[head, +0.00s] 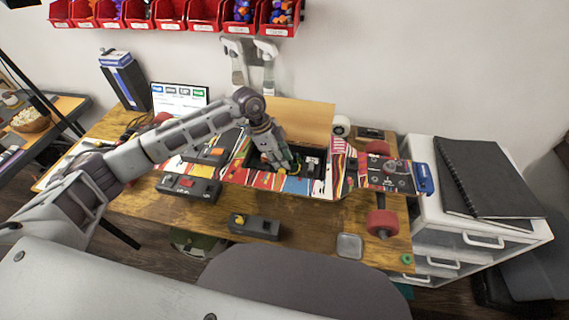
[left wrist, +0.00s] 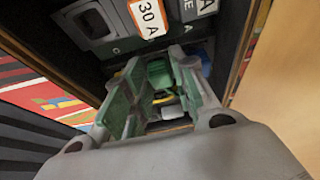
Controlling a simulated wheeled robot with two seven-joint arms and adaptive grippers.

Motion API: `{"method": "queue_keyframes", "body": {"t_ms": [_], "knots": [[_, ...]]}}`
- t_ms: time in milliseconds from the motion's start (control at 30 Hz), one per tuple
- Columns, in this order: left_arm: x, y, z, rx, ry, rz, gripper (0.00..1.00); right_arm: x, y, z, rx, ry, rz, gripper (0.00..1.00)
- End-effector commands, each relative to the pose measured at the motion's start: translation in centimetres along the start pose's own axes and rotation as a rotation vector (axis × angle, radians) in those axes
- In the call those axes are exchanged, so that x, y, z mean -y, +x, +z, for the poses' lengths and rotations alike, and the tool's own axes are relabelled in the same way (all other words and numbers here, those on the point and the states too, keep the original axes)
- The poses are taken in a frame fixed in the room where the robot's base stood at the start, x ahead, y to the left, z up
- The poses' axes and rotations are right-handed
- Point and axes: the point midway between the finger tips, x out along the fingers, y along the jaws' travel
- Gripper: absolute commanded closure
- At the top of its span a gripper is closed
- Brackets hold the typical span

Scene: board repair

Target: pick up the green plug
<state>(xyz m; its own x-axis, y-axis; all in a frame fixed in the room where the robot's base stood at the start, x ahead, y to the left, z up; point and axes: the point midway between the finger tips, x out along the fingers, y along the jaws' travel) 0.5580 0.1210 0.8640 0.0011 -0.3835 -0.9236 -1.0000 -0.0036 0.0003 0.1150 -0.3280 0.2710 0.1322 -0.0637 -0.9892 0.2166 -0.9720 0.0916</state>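The green plug (left wrist: 159,74) shows in the left wrist view, down inside the dark open compartment of the skateboard (head: 235,174). My left gripper (head: 283,168) reaches into this compartment from above. In the left wrist view its two fingers (left wrist: 158,88), with greenish inner faces, stand apart on either side of the plug, and a gap shows between them. I cannot tell whether either finger touches the plug. A bit of yellow shows just below it. In the head view the gripper mostly hides the plug. My right gripper is not in view.
Grey modules lie in front of the skateboard, one with an orange-red part (head: 188,187), one with a yellow part (head: 255,226). The skateboard's red wheel (head: 383,223) is at right. A label reading 30 A (left wrist: 149,17) is beside the fingers. White drawers (head: 470,226) stand at right.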

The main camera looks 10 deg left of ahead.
Motion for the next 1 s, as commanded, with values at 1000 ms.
{"method": "queue_keyframes", "body": {"t_ms": [1000], "knots": [[0.05, -0.39, -0.13, 0.001, 0.000, -0.001, 0.97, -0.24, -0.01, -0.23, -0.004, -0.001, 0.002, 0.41]]}}
